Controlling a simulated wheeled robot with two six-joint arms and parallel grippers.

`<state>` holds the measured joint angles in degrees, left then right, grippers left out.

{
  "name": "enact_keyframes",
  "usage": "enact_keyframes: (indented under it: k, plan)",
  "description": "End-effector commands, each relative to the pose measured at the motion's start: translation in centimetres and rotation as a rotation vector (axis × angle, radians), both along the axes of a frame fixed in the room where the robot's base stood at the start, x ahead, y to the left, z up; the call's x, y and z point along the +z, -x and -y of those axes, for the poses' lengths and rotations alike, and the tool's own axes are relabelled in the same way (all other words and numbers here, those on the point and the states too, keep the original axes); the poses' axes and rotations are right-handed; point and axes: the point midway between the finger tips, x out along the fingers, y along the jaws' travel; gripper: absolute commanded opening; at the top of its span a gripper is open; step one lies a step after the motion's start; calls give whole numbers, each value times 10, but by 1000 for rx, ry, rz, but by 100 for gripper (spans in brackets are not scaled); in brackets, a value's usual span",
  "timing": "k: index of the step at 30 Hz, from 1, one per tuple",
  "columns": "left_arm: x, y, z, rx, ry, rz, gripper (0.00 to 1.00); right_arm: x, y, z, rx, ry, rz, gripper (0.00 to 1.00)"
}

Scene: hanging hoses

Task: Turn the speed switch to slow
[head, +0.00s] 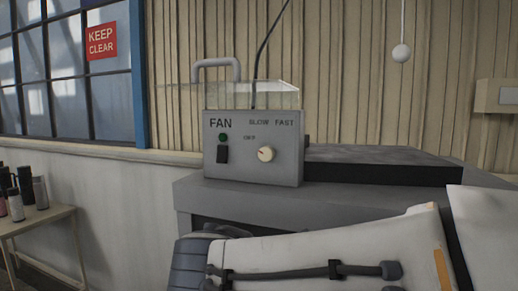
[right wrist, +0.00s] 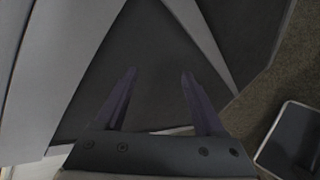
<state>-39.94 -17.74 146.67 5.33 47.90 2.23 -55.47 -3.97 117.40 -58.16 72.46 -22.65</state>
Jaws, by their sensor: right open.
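The grey fan control box (head: 253,165) stands upright on a grey cabinet in the head view. Its cream round speed knob (head: 265,154) is right of centre on the front face, below the labels SLOW and FAST. Which label the knob points to is too small to tell. A black switch (head: 222,154) and a green light (head: 223,138) are at its left. My right gripper (right wrist: 157,75) is open and empty in the right wrist view, over a dark surface. The box does not show there. My left gripper is not in view.
The grey cabinet (head: 192,197) has some free top to the right of the box. My white arm crosses the lower right of the head view. A side table (head: 30,220) with several bottles is at the left. A white ball (head: 401,53) hangs at the upper right.

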Motion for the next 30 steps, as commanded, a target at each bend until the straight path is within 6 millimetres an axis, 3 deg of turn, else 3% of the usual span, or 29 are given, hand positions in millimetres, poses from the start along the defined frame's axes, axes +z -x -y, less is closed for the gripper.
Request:
enact_keyframes:
  k: [1, 3, 6, 9, 12, 16, 30]
  plan:
    - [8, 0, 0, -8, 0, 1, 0, 39, -13, -16, 70, 90, 86, 71]
    - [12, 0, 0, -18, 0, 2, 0, 84, -25, -34, 137, 209, 205, 71]
    - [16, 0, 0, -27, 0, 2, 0, 136, -31, -55, 190, 332, 344, 71]
    - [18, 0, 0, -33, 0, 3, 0, 168, -30, -68, 211, 402, 432, 71]
    - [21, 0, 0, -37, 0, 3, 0, 183, -32, -73, 216, 436, 473, 71]
    - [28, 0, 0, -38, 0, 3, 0, 188, -44, -69, 214, 445, 482, 71]
    - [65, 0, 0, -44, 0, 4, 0, 187, -118, -42, 216, 441, 479, 71]
